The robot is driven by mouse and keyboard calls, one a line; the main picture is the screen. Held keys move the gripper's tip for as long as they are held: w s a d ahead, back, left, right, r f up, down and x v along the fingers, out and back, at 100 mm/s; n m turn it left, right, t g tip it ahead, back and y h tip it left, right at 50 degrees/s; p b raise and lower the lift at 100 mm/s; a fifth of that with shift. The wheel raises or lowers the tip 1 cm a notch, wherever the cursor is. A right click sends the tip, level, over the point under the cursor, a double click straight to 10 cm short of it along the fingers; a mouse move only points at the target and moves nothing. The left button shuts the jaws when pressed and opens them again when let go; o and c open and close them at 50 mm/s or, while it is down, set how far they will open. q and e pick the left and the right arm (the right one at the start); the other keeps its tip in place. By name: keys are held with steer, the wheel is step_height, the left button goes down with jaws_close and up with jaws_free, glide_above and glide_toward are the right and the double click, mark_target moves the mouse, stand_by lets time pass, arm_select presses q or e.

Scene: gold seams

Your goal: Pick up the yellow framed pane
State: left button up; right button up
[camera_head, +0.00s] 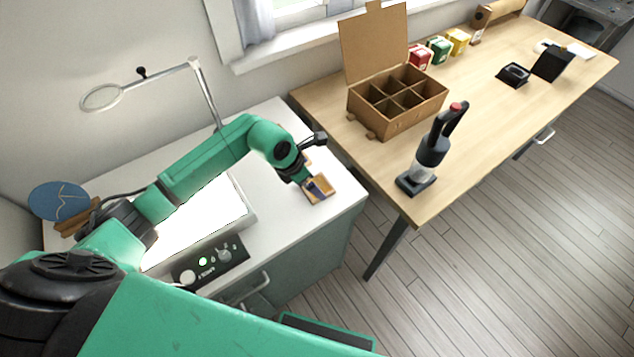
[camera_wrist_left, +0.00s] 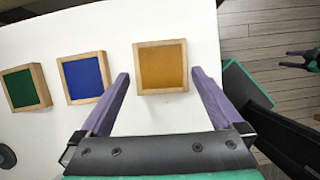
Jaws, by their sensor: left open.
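The yellow framed pane (camera_wrist_left: 162,68) is a small square with an amber face in a pale wooden frame. It lies flat on the white worktop in the left wrist view. My left gripper (camera_wrist_left: 161,75) is open, with one purple finger on each side of the pane and small gaps showing. The fingers' height above the worktop is hard to judge. In the head view my left gripper (camera_head: 313,184) is at the pane, near the worktop's right end, and partly hides it. A small gripper, probably my right one (camera_wrist_left: 303,60), shows at the wrist view's right edge.
A blue framed pane (camera_wrist_left: 82,78) and a green framed pane (camera_wrist_left: 26,88) lie left of the yellow one. A lit panel (camera_head: 205,215) and a magnifier lamp (camera_head: 100,97) are nearby. A wooden table holds a divided box (camera_head: 385,120) and a dark bottle-like tool (camera_head: 432,150).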

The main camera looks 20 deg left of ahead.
arm_select(q)
steer(key=shift+x, duration=0.95)
steer(key=shift+d, duration=0.15)
steer(key=c, duration=1.1)
arm_select(e)
steer(key=shift+s+a+r, duration=0.25)
steer(key=shift+a, duration=0.1)
arm_select(q)
steer(key=shift+r, duration=0.25)
step_height(320, 180, up, 20)
steer(key=b, duration=0.3)
steer(key=shift+f+b, duration=0.2)
steer(key=shift+b, duration=0.15)
arm_select(e)
steer(key=f, duration=0.3)
steer(key=shift+d+f, duration=0.25)
